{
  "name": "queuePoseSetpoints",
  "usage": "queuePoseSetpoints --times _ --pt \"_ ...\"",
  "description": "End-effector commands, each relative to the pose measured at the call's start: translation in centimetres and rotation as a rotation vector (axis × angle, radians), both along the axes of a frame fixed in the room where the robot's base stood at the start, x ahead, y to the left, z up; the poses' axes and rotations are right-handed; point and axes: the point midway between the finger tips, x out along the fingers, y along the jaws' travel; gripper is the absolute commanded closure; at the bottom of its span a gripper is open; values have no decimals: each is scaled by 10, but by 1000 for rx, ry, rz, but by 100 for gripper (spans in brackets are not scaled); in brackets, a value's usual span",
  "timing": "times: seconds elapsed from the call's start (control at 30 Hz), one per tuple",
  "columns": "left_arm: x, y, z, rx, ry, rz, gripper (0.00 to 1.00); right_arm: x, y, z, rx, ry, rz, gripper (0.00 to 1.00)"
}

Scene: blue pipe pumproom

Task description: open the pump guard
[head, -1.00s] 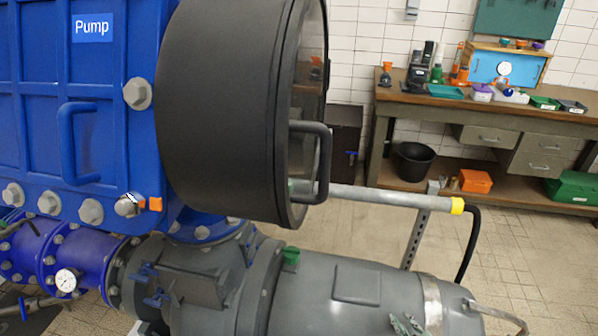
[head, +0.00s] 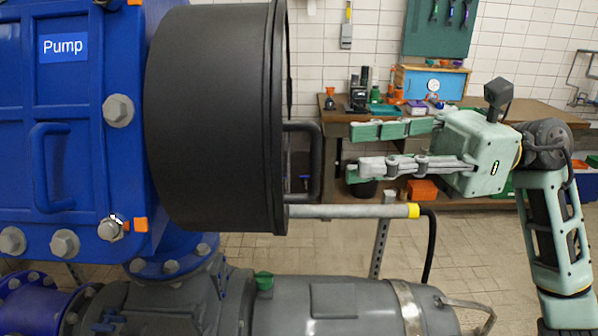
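The pump guard (head: 210,120) is a large black drum-shaped cover in the head view, beside the blue pump housing (head: 85,160) labelled "Pump". A black bar handle (head: 314,165) sticks out on its right face. My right gripper (head: 355,149) comes in from the right, with its fingers pointing left at the handle. Its two green and grey fingers are spread apart with nothing between them. A gap separates the fingertips from the handle. My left gripper is not in view.
A grey pipe with a yellow end (head: 412,211) runs below the handle. The grey motor body (head: 335,300) lies below that. A wooden workbench (head: 335,112) with tools stands behind my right gripper. A blue handle (head: 50,165) is on the pump housing.

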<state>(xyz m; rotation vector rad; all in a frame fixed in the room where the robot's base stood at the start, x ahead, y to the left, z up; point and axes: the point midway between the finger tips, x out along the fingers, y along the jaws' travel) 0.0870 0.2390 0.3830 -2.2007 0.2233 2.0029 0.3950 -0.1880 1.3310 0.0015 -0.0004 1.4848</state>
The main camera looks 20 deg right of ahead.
Motion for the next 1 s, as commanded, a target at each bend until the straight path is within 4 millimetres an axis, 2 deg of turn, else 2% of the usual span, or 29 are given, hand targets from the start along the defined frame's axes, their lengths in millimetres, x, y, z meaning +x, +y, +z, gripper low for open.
queuePoseSetpoints --times 0.5,0.87,1.0 --pt "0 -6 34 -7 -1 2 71 4 69 2 -5 -5 5 83" --pt "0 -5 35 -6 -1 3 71 5 77 0 -5 -4 2 83" --pt "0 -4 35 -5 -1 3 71 5 77 0 -5 -4 2 94"
